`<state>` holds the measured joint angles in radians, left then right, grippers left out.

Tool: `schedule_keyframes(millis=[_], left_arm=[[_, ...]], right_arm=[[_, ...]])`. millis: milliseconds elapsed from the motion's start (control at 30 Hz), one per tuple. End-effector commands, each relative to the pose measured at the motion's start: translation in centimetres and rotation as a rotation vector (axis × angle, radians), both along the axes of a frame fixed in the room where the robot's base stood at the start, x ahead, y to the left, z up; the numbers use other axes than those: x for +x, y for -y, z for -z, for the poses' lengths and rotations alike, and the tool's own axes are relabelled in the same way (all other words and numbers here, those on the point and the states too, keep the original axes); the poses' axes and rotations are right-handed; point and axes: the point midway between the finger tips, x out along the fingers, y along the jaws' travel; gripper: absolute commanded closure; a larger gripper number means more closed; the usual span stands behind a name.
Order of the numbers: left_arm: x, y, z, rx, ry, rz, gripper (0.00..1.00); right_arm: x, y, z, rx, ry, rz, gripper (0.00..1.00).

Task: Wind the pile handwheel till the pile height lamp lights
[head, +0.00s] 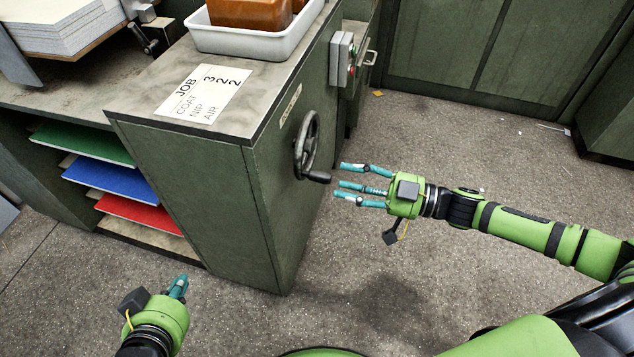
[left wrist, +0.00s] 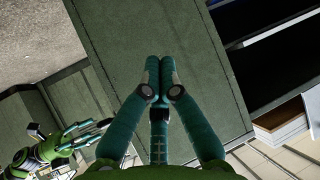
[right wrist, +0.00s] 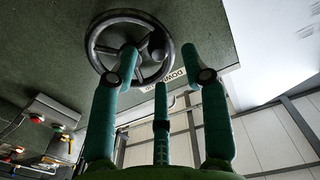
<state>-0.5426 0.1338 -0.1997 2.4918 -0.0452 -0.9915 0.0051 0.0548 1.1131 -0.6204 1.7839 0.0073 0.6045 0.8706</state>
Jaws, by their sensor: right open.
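The pile handwheel (head: 308,143) is a dark spoked wheel on the side of the green cabinet, with a crank knob (head: 318,176) at its lower edge. It also fills the upper middle of the right wrist view (right wrist: 94,46). My right gripper (head: 350,183) is open and empty, its fingers pointing at the wheel just right of the knob; contact is not visible. My left gripper (head: 181,284) is shut and empty in front of the cabinet; its fingertips meet in the left wrist view (left wrist: 159,64). I cannot pick out the pile height lamp.
A grey control box (head: 342,58) with red and green buttons sits on the cabinet side beyond the wheel. A white tray (head: 254,41) and a job card (head: 203,93) lie on top. Shelves with green, blue and red boards are at left. Floor right of the cabinet is mostly clear.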

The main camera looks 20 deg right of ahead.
Motion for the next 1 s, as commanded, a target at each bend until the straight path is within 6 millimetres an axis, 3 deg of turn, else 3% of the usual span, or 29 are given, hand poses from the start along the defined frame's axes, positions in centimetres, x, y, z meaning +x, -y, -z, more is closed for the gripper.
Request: schedule_keyframes(millis=[500,833,867,900,967,1000], left_arm=[[3.1,2.5,-5.9,-0.074,0.342,0.051,1.00],[3.3,2.6,-6.4,-0.080,0.365,0.053,1.00],[3.3,2.6,-6.4,-0.080,0.365,0.053,1.00],[3.3,2.6,-6.4,-0.080,0.365,0.053,1.00],[3.3,2.6,-6.4,-0.080,0.365,0.053,1.00],[3.3,2.6,-6.4,-0.080,0.365,0.053,1.00]], right_arm=[[3.5,-5.2,0.0,0.003,-0.001,0.000,0.53],[3.7,-5.5,0.0,0.003,-0.004,0.001,0.53],[3.7,-5.5,0.0,0.003,-0.004,0.000,0.61],[3.7,-5.5,0.0,0.003,-0.004,0.000,0.77],[3.7,-5.5,0.0,0.003,-0.004,0.000,1.00],[3.7,-5.5,0.0,0.003,-0.004,0.000,1.00]])
